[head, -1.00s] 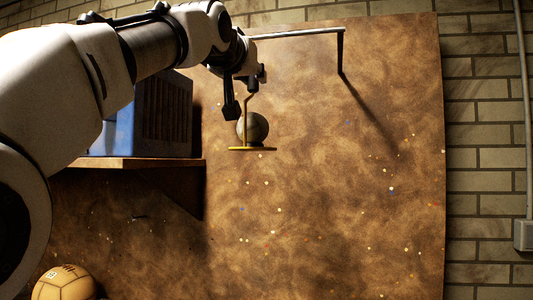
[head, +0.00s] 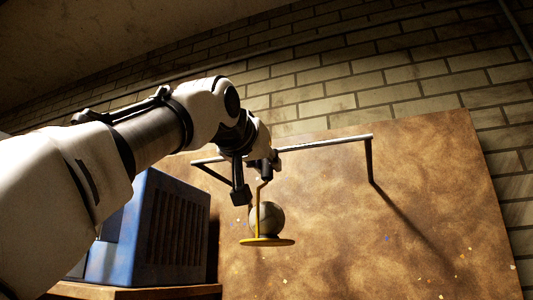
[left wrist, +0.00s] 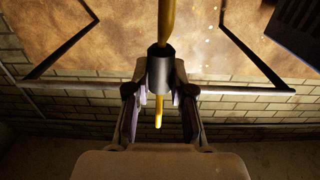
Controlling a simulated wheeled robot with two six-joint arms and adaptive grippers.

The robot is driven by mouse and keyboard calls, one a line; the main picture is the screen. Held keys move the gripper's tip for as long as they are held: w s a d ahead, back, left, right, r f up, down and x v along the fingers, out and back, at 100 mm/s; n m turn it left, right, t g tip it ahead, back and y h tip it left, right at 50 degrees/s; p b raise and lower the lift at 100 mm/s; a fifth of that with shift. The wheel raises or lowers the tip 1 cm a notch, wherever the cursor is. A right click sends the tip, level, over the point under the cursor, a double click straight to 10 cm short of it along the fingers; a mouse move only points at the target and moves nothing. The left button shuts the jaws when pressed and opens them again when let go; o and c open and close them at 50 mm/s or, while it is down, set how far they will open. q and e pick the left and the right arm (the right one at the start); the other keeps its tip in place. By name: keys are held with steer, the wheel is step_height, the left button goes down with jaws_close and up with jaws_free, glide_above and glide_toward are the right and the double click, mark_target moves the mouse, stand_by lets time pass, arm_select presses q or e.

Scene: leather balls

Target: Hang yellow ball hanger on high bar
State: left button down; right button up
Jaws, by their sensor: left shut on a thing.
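The yellow hanger (head: 268,242) has a thin rod and a round base plate, with a grey-looking ball (head: 267,219) on the plate. My left gripper (head: 258,178) is shut on the hanger's upper part. In the left wrist view the gripper (left wrist: 160,88) grips a dark sleeve (left wrist: 160,68) on the yellow rod (left wrist: 166,20), and a yellow end (left wrist: 158,112) sticks out beyond it. The high bar (head: 330,143) passes behind the gripper in the head view; it also shows in the left wrist view (left wrist: 240,90). The hanger hangs about upright. The right gripper is not seen.
A blue box (head: 165,235) with a slatted side stands on a wooden shelf (head: 150,292) at lower left. The bar's arms join a brown board (head: 420,220). A brick wall (head: 400,80) is behind. The board right of the hanger is clear.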

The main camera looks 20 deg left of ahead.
arm_select(q)
steer(key=shift+w+r+p, duration=0.35)
steer(key=shift+w, duration=0.35)
steer(key=shift+w+f+p, duration=0.1)
steer(key=shift+w+p, duration=0.25)
steer(key=shift+w, duration=0.65)
step_height(320, 180, down, 2)
steer(key=shift+f+b, duration=0.15)
steer(key=shift+b, duration=0.9)
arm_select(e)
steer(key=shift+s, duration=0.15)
arm_select(q)
steer(key=c, duration=0.9)
jaws_free()
steer(key=shift+c, duration=0.2)
steer(key=shift+f, duration=0.1)
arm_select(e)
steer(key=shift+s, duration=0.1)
